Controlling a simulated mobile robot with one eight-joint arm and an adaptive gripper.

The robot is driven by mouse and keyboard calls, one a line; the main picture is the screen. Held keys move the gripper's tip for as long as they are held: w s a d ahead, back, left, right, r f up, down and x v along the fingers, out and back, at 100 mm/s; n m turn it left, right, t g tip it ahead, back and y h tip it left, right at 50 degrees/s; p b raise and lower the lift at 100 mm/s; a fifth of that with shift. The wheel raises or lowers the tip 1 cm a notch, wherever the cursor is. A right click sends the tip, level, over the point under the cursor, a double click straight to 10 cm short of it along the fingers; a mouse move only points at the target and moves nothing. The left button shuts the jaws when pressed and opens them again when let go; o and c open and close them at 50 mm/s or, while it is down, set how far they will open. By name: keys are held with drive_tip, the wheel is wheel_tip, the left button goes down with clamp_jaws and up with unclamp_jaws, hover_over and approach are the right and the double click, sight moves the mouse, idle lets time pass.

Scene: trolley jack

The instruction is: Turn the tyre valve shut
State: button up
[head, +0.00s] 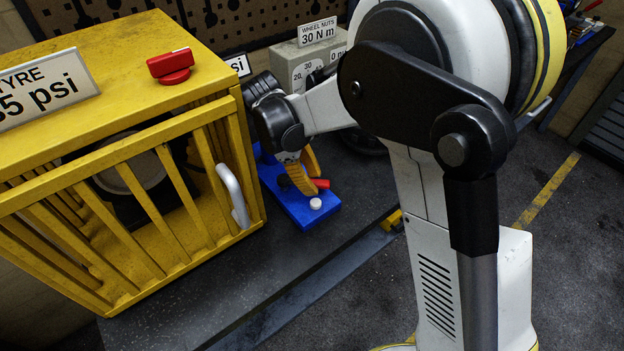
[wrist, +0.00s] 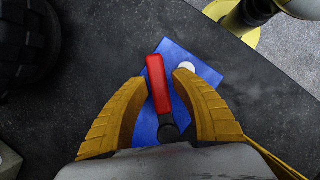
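A red lever (wrist: 159,88) on a dark pivot (wrist: 168,133) lies over a blue plate (wrist: 205,69) in the wrist view; I take it to be the valve. A white round disc (wrist: 187,66) is near the plate's far end. My gripper (wrist: 161,82) is open, its yellow fingers on either side of the lever. The left fingertip is very close to the lever; I cannot tell whether it touches. The head view shows the blue plate (head: 299,209), the lever's red end (head: 321,184) and the disc (head: 315,203). My gripper (head: 300,175) hides most of the lever there.
A yellow slatted cage (head: 150,215) with a grey handle (head: 232,195) stands left of the plate. On it are a red knob (head: 170,66) and a psi sign (head: 45,88). A grey gauge box (head: 305,62) stands behind. Bare bench top lies in front of the plate.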

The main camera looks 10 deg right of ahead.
sight(314, 182)
wheel_tip(314, 182, up, 10)
idle(0.5)
idle(0.3)
drive_tip(key=s+d+r+m+t+y, duration=0.1)
drive_tip(key=s+d+m+t+y, duration=0.1)
drive_tip(key=s+d+m+t, duration=0.2)
drive_tip(key=s+d+r+m+t+y, duration=0.1)
drive_tip(key=s+d+m+t, duration=0.3)
drive_tip(key=s+d+m, duration=0.4)
drive_tip(key=s+m+y, duration=0.1)
drive_tip(key=s+m, duration=0.2)
drive_tip(key=s, duration=0.1)
drive_tip(key=shift+s+d+r, duration=0.15)
drive_tip(key=shift+d+r, duration=0.05)
drive_tip(key=shift+r, duration=0.1)
